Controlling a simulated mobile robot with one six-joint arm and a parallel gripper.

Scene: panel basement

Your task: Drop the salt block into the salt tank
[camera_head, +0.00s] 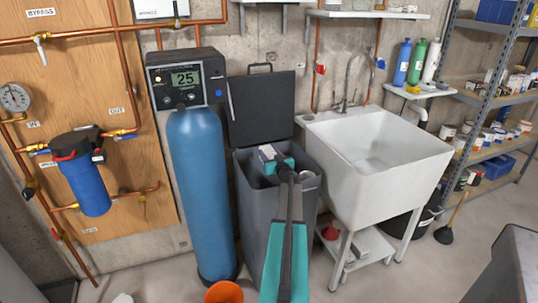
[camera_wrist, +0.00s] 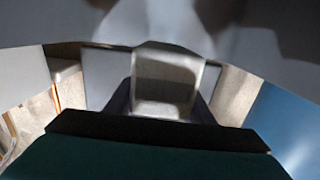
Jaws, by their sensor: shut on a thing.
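The salt tank (camera_head: 250,215) is a tall dark grey bin in the middle of the head view. Its lid (camera_head: 262,110) stands open, upright at the back. My gripper (camera_head: 272,158) is at the tank's open top, reaching in from the front. It is shut on the pale salt block (camera_wrist: 165,80), which shows between two dark fingers in the wrist view. In the head view only a small part of the block shows beside the teal gripper. My arm hides part of the tank's opening, and I cannot tell how deep the block is.
A blue cylinder (camera_head: 203,190) with a control head (camera_head: 187,82) stands close on the left. A white sink (camera_head: 375,165) is close on the right. An orange bucket (camera_head: 223,292) is on the floor in front. Shelving (camera_head: 490,100) stands at the far right.

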